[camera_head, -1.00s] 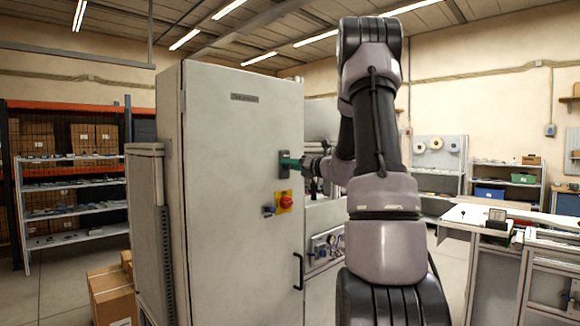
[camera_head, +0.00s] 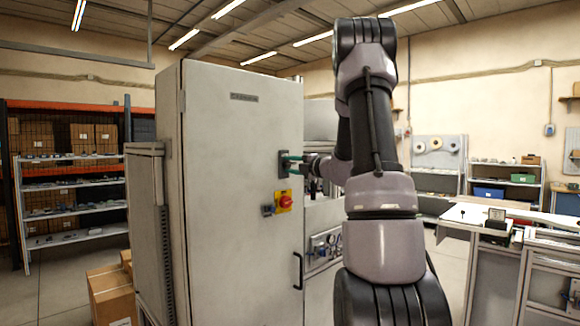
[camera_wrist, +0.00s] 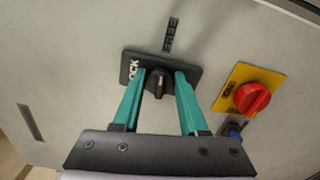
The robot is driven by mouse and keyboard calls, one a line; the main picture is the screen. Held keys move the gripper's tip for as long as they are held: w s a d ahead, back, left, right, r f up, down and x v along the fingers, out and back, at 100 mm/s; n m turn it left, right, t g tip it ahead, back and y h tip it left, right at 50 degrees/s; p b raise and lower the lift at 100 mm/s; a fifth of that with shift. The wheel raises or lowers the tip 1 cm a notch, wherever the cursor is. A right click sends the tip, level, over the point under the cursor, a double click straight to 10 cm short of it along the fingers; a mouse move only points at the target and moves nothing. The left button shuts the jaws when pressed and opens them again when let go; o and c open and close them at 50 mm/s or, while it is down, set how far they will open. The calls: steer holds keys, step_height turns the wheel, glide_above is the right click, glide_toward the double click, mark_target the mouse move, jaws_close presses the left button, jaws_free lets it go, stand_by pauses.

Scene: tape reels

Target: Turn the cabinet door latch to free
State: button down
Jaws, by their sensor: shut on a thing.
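The grey cabinet door (camera_head: 245,130) is closed. It carries a dark latch plate (camera_head: 281,164) near its right edge. In the wrist view the latch plate (camera_wrist: 196,77) looks tilted, with a small black knob (camera_wrist: 158,84) on it. The word LOCK, partly hidden, is left of the knob, and a FREE label (camera_wrist: 171,35) is on the door above the plate. My gripper (camera_wrist: 160,76) has its green fingers on either side of the knob, shut on it. In the head view my gripper (camera_head: 291,161) reaches the plate from the right.
A red rotary switch (camera_wrist: 252,98) on a yellow plate sits close to the right finger, below the latch in the head view. A black door handle (camera_head: 298,270) is lower down. Cardboard boxes (camera_head: 112,296) stand on the floor left of the cabinet.

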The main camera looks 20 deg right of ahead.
steer(key=shift+d+m, duration=0.1)
steer(key=shift+m, duration=0.6)
steer(key=shift+c, duration=2.3)
jaws_free()
steer(key=v, duration=1)
steer(key=shift+s, duration=0.4)
